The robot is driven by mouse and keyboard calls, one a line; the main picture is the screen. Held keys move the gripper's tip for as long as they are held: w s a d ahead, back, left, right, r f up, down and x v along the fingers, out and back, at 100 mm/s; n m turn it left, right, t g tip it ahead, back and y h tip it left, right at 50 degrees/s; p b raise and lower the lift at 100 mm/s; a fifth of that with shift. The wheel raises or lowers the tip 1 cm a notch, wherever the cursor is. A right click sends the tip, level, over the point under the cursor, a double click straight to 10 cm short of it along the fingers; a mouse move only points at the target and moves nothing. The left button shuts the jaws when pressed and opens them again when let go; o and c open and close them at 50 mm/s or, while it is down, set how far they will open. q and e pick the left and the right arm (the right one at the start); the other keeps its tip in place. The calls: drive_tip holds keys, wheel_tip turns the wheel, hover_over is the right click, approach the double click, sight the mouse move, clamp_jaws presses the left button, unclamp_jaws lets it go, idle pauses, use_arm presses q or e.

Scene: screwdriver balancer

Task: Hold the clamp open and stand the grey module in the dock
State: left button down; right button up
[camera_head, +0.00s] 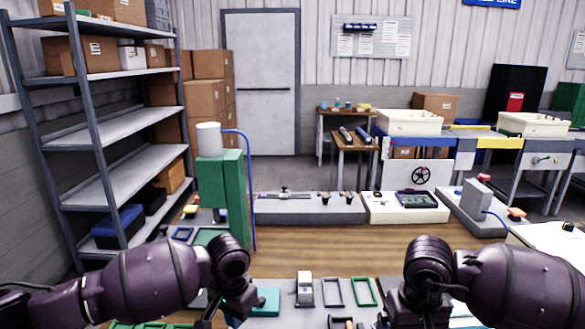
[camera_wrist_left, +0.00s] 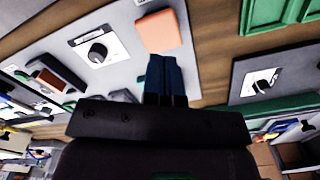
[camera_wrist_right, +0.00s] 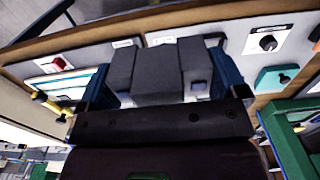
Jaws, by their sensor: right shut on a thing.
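My left gripper (camera_head: 230,310) is low at the front left of the bench. In the left wrist view its blue fingers (camera_wrist_left: 163,75) are together, with their tips at an orange block (camera_wrist_left: 163,30) on a pale plate; contact cannot be told. My right gripper (camera_wrist_right: 165,80) is shut on the dark grey module (camera_wrist_right: 155,72), which sits between its blue fingers. In the head view the right arm (camera_head: 425,270) hides the module. I cannot clearly make out the clamp or the dock.
A teal block (camera_head: 265,302), a small grey-and-white device (camera_head: 304,288), a grey frame (camera_head: 333,292) and a green frame (camera_head: 363,292) lie between my arms. A green post (camera_head: 221,190) stands at left. Grey fixtures (camera_head: 310,207) line the back. The wooden middle strip is mostly clear.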

use_arm(q)
drive_tip(key=shift+f, duration=1.35)
use_arm(e)
drive_tip(key=shift+f, duration=0.45)
use_arm(q)
drive_tip(key=shift+f+b, duration=0.3)
drive_tip(key=shift+f, duration=1.4)
use_arm(e)
drive_tip(key=shift+f, duration=0.5)
